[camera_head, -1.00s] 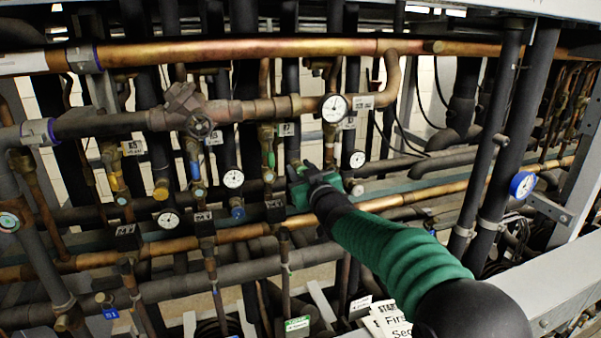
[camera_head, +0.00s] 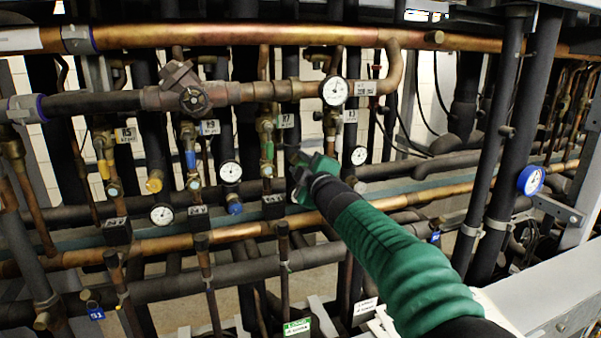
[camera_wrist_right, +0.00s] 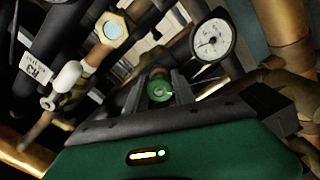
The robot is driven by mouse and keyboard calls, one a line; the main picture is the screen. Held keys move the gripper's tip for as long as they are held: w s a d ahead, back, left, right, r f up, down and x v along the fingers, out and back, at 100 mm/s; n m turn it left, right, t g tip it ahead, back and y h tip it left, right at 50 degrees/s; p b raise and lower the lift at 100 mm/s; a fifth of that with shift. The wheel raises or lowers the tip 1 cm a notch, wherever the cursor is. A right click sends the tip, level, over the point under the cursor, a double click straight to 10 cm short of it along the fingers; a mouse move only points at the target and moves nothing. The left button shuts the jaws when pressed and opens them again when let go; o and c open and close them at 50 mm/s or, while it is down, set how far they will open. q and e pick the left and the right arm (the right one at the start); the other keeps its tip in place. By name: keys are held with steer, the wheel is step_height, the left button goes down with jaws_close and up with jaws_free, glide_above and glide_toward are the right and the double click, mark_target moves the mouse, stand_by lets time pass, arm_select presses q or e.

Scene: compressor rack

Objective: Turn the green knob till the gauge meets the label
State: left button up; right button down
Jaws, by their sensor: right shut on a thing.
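My right gripper (camera_head: 296,160) reaches in from the lower right among the pipes. In the right wrist view, the green knob (camera_wrist_right: 159,90) sits between its two dark fingers, which are shut on it. In the head view the gripper hides the knob. A round white gauge (camera_wrist_right: 213,40) stands just beyond and right of the knob in the wrist view; its reading is too small to make out. In the head view, white gauges show above right (camera_head: 335,91) and right (camera_head: 359,156) of the gripper. A white label (camera_wrist_right: 35,68) hangs at the wrist view's left. My left gripper is not in view.
A copper pipe (camera_head: 200,36) runs across the top and another (camera_head: 170,246) runs below the gripper. A valve with a green handle (camera_head: 268,150) stands close left of the gripper. A blue-rimmed gauge (camera_head: 530,180) is at the right. Pipes crowd both sides.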

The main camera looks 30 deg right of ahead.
steer(key=n+b, duration=0.1)
steer(key=n, duration=0.3)
steer(key=shift+f+n+b, duration=0.3)
steer(key=shift+f+b, duration=0.05)
steer(key=shift+f, duration=0.05)
steer(key=n+b, duration=0.1)
steer(key=n, duration=0.3)
steer(key=shift+w+n, duration=0.1)
steer(key=shift+n, duration=0.2)
steer(key=n+b, duration=0.1)
steer(key=n, duration=0.4)
steer(key=shift+b, duration=0.4)
steer(key=shift+n+b, duration=0.55)
steer(key=shift+n, duration=1.95)
steer(key=c, duration=1.4)
jaws_free()
steer(key=o, duration=0.3)
steer(key=shift+w+d+r, duration=0.1)
steer(key=shift+o, duration=0.2)
